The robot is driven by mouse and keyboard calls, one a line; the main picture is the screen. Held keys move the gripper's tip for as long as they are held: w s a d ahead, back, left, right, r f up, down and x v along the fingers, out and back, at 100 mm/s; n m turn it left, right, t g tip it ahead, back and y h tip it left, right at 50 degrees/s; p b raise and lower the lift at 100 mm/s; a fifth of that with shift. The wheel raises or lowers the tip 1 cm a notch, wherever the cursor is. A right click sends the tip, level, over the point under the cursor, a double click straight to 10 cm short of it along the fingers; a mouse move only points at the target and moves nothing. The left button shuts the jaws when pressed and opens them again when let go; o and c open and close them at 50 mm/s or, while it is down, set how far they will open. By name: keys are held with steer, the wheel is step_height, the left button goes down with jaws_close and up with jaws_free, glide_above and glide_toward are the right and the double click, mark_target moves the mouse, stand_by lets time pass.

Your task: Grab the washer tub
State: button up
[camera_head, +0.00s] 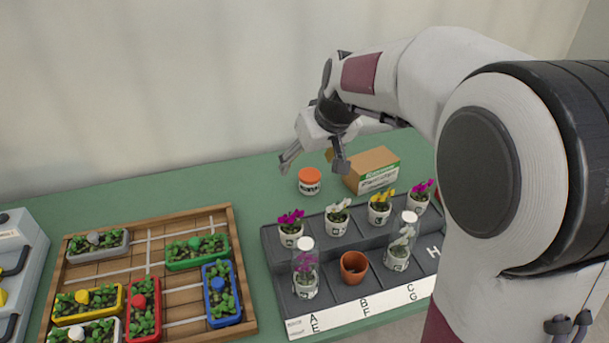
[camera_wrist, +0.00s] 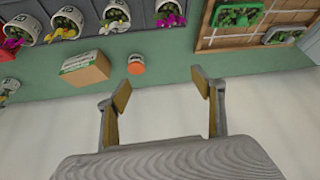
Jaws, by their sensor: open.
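A small white tub with an orange lid (camera_head: 309,180), which I take for the washer tub, stands upright on the green table behind the dark pot rack. It also shows in the wrist view (camera_wrist: 137,67), just beyond the tip of the left finger. My gripper (camera_head: 314,164) is open and empty, above and a little behind the tub. In the wrist view the tub lies off-centre to the left of the gap between the fingers (camera_wrist: 164,85). No contact with the tub shows. The tub's label is too small to read.
A cardboard box (camera_head: 372,170) stands close to the right of the tub. In front is the dark rack (camera_head: 330,283) with potted orchids, clear covers and an empty terracotta pot (camera_head: 353,267). A wooden tray (camera_head: 190,276) of coloured planters lies left. Bare table lies left of the tub.

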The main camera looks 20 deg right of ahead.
steer(key=w+d+f, duration=0.4)
steer(key=w+f, duration=0.4)
steer(key=w, duration=0.3)
glide_above(311, 175)
steer(key=s, duration=0.3)
step_height(311, 175, down, 11)
steer(key=shift+w+r+n, duration=0.1)
steer(key=shift+r+n, duration=0.1)
steer(key=shift+n, duration=0.1)
steer(key=shift+a, duration=0.1)
steer(key=shift+x, duration=1.3)
steer(key=shift+f, duration=0.1)
steer(key=shift+w+d+f, duration=0.1)
steer(key=shift+w+f, duration=0.15)
steer(key=shift+f, duration=0.35)
steer(key=shift+w+d+f, duration=0.15)
steer(key=shift+w+f, duration=0.15)
steer(key=shift+f, duration=0.3)
steer(key=shift+x, duration=1.2)
steer(key=shift+c, duration=0.2)
